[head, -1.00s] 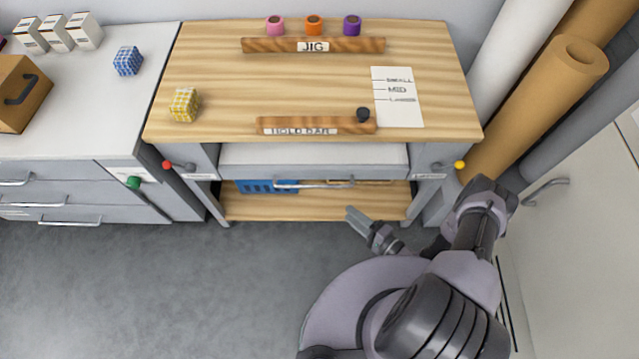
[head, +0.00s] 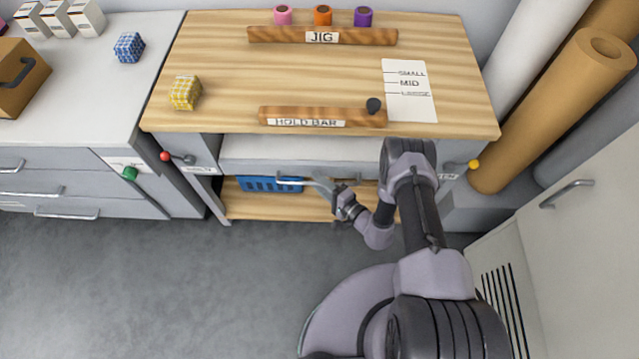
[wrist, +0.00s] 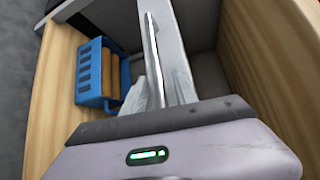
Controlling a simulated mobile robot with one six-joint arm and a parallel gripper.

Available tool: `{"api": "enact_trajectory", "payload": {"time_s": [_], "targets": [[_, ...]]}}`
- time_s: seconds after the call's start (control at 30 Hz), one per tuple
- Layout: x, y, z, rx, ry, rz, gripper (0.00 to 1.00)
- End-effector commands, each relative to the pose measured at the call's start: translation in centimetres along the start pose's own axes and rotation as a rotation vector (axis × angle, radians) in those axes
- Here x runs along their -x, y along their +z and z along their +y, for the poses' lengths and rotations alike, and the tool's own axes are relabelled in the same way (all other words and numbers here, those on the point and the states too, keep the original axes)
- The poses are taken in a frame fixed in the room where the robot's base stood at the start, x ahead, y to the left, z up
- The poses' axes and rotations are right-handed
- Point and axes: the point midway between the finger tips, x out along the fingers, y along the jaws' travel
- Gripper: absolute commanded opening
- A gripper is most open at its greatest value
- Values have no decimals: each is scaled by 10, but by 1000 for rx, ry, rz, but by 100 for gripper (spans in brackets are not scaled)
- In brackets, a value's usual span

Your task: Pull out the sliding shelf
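The sliding shelf (head: 275,148) is a pale grey panel under the wooden bench top, with a metal bar handle (head: 292,182) along its front. My gripper (head: 330,187) is at the right part of this handle, its fingers apart. In the wrist view the handle (wrist: 152,45) runs lengthwise down to my gripper (wrist: 168,88), with a pale finger beside it. The bar seems to lie between the fingers, but I cannot tell whether they touch it. My arm hides the right end of the shelf front.
A red-knobbed lever (head: 166,156) and a yellow-knobbed lever (head: 473,164) flank the shelf. A blue basket (head: 258,184) stands on the lower wooden shelf (head: 250,210). Drawers (head: 50,190) are at left, a tall cabinet (head: 590,240) at right. The floor (head: 180,290) in front is clear.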

Motion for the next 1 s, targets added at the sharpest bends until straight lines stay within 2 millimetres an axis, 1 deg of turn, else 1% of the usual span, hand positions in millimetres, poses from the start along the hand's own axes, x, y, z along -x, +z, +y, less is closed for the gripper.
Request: {"api": "enact_trajectory", "payload": {"time_s": [0.03,0.17,0.2,1.0], "targets": [[0,0,0,0,0,0,34],[0,0,0,0,0,0,9],[0,0,0,0,0,0,1],[0,0,0,0,0,-1,0]]}}
